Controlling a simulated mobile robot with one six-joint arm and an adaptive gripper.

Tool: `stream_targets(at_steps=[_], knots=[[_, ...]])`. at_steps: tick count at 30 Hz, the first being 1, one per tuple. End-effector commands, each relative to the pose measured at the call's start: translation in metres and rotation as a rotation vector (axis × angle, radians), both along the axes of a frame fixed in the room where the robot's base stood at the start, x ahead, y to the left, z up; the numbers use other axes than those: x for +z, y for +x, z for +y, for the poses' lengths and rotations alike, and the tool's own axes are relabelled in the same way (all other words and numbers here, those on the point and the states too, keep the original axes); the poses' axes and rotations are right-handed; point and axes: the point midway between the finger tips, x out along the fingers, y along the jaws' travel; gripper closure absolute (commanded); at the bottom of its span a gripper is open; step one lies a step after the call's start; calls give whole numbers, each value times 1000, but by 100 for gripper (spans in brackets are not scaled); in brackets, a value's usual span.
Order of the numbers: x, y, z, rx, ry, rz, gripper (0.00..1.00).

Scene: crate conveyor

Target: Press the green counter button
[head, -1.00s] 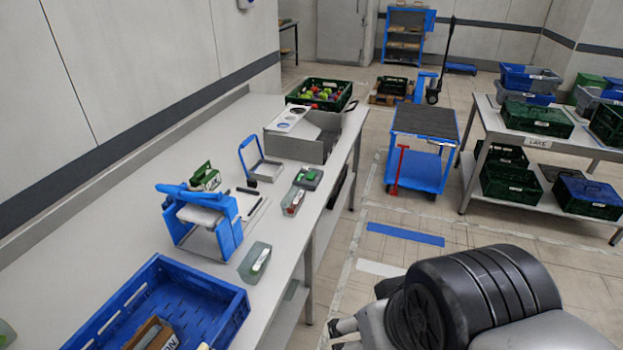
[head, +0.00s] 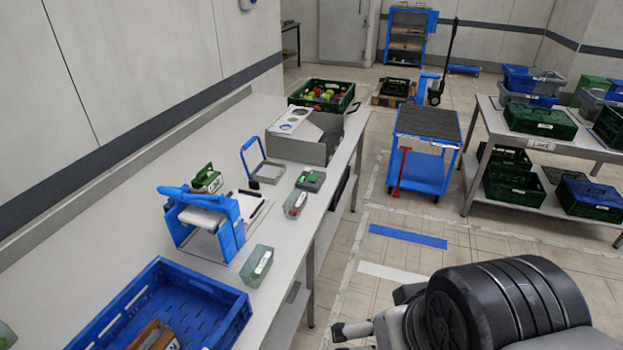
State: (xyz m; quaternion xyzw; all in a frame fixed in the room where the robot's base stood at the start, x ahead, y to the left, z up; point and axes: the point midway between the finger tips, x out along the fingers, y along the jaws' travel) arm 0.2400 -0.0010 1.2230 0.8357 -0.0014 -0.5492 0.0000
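The counter is a small dark grey box with a green button (head: 311,177) on top. It sits near the right edge of the long grey bench, in front of the metal chute. My arm shows at the lower right, over the floor beside the bench. A pale tip below it, possibly part of my gripper (head: 339,331), shows near the bench's front edge, well apart from the counter. Its fingers cannot be made out, so I cannot tell whether it is open or shut.
A clear tub (head: 295,205) stands just in front of the counter, and another tub (head: 257,266) is nearer. A blue device (head: 205,222) and blue crate (head: 222,322) occupy the near bench. A blue cart (head: 424,165) stands right.

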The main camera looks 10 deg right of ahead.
Motion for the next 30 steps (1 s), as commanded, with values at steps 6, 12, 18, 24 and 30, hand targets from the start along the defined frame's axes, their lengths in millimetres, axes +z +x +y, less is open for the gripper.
stream_targets(at_steps=[6,12,18,24,30], knots=[[0,0,0,0,0,0,0],[0,0,0,0,0,0,13],[0,0,0,0,0,0,26],[0,0,0,0,0,0,39],[0,0,0,0,0,0,53]])
